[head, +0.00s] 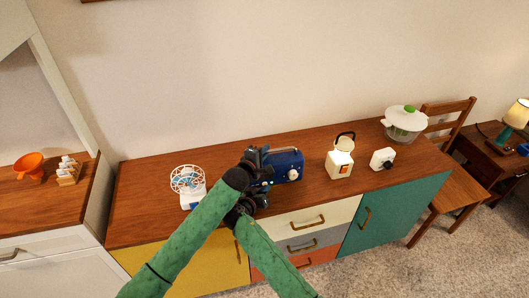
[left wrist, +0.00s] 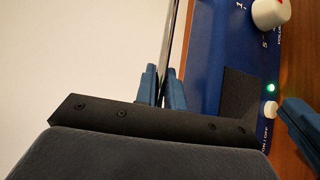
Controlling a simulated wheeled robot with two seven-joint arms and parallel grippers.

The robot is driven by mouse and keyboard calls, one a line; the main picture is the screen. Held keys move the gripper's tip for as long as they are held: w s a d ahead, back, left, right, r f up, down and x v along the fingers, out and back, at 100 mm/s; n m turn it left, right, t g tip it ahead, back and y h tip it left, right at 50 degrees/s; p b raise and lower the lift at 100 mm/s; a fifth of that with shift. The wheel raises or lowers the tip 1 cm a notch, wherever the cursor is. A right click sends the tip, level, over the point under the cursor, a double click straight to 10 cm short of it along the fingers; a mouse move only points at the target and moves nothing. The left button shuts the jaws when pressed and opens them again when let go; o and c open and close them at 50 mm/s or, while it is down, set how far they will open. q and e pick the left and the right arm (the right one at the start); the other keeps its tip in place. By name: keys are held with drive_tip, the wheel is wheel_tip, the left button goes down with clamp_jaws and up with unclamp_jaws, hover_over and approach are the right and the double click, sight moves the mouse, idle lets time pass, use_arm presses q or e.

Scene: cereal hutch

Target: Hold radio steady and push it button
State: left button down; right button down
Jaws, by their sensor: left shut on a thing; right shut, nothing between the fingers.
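The blue radio (head: 288,168) stands on the wooden sideboard top (head: 225,165), with its handle (head: 284,150) raised. My left gripper (head: 262,158) is shut on the handle; in the left wrist view its blue fingers (left wrist: 160,88) pinch the thin metal bar. In that view the white ON/OFF button (left wrist: 270,109) sits on the radio front, below a lit green light (left wrist: 271,88) and a white volume knob (left wrist: 270,12). My right gripper (head: 258,197) is shut and empty before the radio. Its blue fingertip (left wrist: 299,122) is right beside the button; I cannot tell whether they touch.
A small fan (head: 187,180) stands left of the radio. A cream kettle-like appliance (head: 340,160), a small white device (head: 382,158) and a lidded bowl (head: 404,122) stand to its right. The wall is close behind. A wooden chair (head: 455,165) stands past the sideboard's right end.

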sight(268, 208)
use_arm(q)
drive_tip(key=shift+s, duration=0.1)
use_arm(e)
drive_tip(key=shift+w+r, duration=0.15)
use_arm(q)
drive_tip(key=shift+w+f, duration=0.1)
drive_tip(key=shift+w, duration=0.15)
use_arm(e)
drive_tip(key=shift+s, duration=0.25)
use_arm(q)
drive_tip(key=shift+s, duration=0.1)
use_arm(e)
drive_tip(key=shift+s+d, duration=0.1)
drive_tip(key=shift+s, duration=0.05)
drive_tip(key=shift+s+d, duration=0.25)
drive_tip(key=shift+s, duration=0.7)
drive_tip(key=shift+s+d, duration=0.3)
drive_tip(key=shift+s, duration=0.65)
drive_tip(key=shift+s+d, duration=0.25)
drive_tip(key=shift+s, duration=0.7)
drive_tip(key=shift+f, duration=0.2)
use_arm(q)
drive_tip(key=c, duration=1.4)
unclamp_jaws()
